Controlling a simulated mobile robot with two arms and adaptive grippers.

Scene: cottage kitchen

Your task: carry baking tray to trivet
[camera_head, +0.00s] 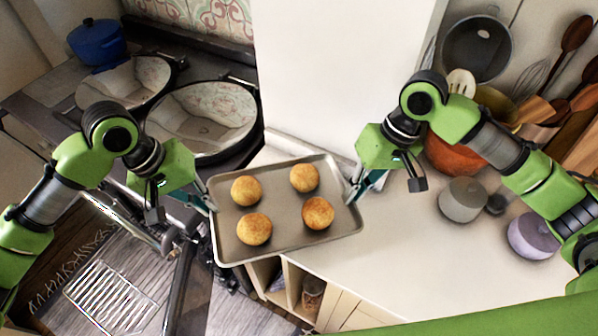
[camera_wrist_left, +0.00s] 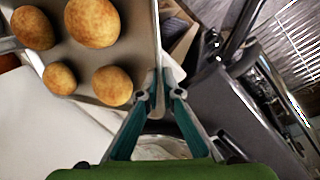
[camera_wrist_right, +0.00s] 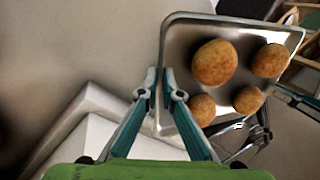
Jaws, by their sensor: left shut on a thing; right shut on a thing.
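The metal baking tray (camera_head: 279,203) is held between my two grippers, roughly level, with several round golden buns on it. It shows in the left wrist view (camera_wrist_left: 139,50) and the right wrist view (camera_wrist_right: 184,65). My left gripper (camera_head: 211,205) is shut on the tray's left rim, also seen in the left wrist view (camera_wrist_left: 160,92). My right gripper (camera_head: 352,191) is shut on the right rim, also seen in the right wrist view (camera_wrist_right: 163,84). The tray overlaps the counter's left end in the head view. I cannot make out a trivet.
The pale counter (camera_head: 400,250) has clear room right of the tray. A grey canister (camera_head: 463,199), a lilac pot (camera_head: 532,237) and an orange bowl (camera_head: 455,153) stand further right. A white wall block (camera_head: 335,75) rises behind. The range with raised round lids (camera_head: 203,118) and a blue pot (camera_head: 97,42) are left.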

